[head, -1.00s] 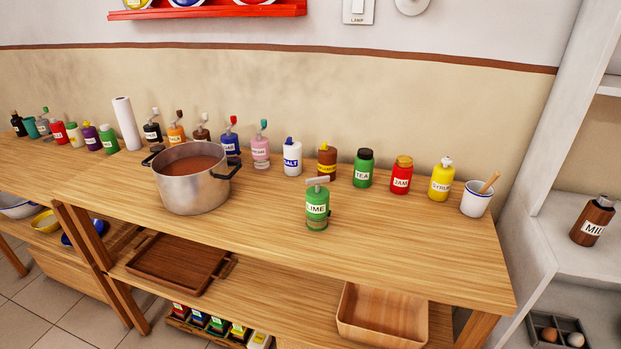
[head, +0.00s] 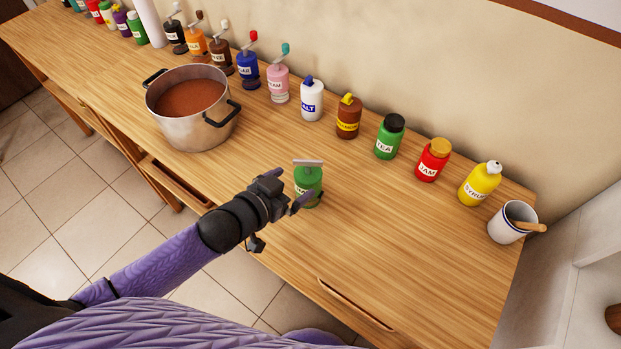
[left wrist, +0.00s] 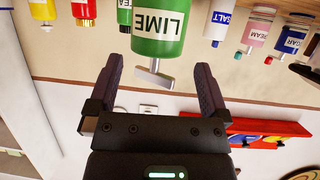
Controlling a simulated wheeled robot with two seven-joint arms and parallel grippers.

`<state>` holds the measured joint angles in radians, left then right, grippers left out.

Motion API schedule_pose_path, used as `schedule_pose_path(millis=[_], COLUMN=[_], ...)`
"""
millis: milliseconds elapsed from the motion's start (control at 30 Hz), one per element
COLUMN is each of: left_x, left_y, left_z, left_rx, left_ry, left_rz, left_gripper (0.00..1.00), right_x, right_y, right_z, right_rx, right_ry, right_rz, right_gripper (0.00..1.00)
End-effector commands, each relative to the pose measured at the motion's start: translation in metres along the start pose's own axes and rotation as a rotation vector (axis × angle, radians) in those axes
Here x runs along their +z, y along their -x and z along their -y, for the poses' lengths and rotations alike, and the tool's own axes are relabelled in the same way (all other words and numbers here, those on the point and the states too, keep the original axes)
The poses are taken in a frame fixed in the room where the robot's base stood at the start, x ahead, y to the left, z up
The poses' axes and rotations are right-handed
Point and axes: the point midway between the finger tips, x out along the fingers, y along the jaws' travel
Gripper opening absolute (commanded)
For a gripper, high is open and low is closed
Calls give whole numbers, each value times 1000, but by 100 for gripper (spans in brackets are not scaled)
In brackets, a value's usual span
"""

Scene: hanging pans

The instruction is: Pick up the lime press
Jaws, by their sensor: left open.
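The lime press (head: 309,184) is a green cylinder with a light grey T-shaped handle on top. It stands upright on the wooden table, near the front edge. My left gripper (head: 290,193) reaches in from the left beside it, with its jaws open. In the left wrist view, the press (left wrist: 158,35) appears upside down with its LIME label showing. It lies just beyond the two open fingertips (left wrist: 158,72), and its handle points in between the fingers. Nothing is held. My right gripper is not in view.
A steel pot of brown soup (head: 208,136) stands to the left. Behind the press is a row of containers, including mustard (head: 348,118), tea (head: 389,138), jam (head: 432,161) and syrup (head: 479,185). A white cup (head: 508,224) stands at the right end. The table's front right (head: 400,250) is clear.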

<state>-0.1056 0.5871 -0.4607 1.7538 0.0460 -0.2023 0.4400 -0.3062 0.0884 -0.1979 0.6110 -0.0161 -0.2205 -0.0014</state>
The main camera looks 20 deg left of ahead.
Motion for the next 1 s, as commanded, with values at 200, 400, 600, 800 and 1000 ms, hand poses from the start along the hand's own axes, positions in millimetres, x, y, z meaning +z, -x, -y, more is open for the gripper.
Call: schedule_pose_path(millis=[200, 400, 600, 800, 1000], left_x=[0, -2, -3, -2, -3], left_y=[-44, -55, -54, -54, -54], left_z=[-3, -3, -3, -3, -3], left_rx=[-1, 0, -1, -1, -1], left_ry=[0, -1, -1, -1, -1], left_rz=[-1, 2, 1, 1, 1], left_gripper=[100, 100, 81, 39, 17], right_x=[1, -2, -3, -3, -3], right_y=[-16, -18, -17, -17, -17], right_z=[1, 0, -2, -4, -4], right_rx=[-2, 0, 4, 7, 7], right_ry=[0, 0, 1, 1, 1], right_rz=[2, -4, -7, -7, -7], right_gripper=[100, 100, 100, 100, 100])
